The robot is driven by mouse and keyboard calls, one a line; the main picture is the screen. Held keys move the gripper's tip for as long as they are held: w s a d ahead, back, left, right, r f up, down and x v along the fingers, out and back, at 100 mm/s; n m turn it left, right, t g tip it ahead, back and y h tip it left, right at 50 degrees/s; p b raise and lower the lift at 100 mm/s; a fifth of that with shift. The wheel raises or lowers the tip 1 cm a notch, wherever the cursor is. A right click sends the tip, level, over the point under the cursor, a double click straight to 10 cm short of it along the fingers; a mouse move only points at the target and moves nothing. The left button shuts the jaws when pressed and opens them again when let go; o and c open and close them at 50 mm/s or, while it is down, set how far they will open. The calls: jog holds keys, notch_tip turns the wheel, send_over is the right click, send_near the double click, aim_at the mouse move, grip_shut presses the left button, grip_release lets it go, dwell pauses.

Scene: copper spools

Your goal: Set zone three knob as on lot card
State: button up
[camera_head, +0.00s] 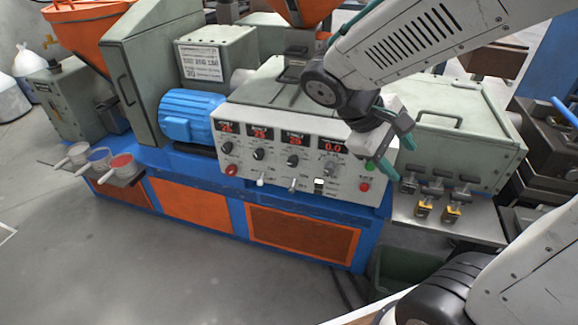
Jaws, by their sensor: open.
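The control panel (285,172) carries a row of red digital displays with knobs below. The third black knob from the left (292,160) sits below the third display (294,138); its label is too small to read surely, and its pointer setting is unclear. A white printed card (201,64) is on the grey box behind the blue motor; its text is too small to read reliably. My gripper (391,150) has teal fingers, open and apparently empty, in front of the panel's right end, right of the knobs. Whether it touches the panel is unclear.
A paler knob (330,170) is below the 0.0 display. A red button (364,187), a green button (369,166) and several switches are close by. A shelf (445,222) with yellow-tagged fittings stands at right; cups of pellets (122,162) at left.

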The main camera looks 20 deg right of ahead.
jog(key=w+f+n+t+h, duration=0.2)
jog(key=w+f+n+h, duration=0.25)
jog(key=w, duration=0.45)
jog(key=n+t+y, duration=0.1)
jog(key=n+t, duration=1.4)
jog(key=n, duration=0.2)
send_near(292, 164)
jog(key=x, duration=0.9)
jog(key=shift+w+f, duration=0.1)
jog(key=shift+w, duration=0.1)
jog(key=c, duration=1)
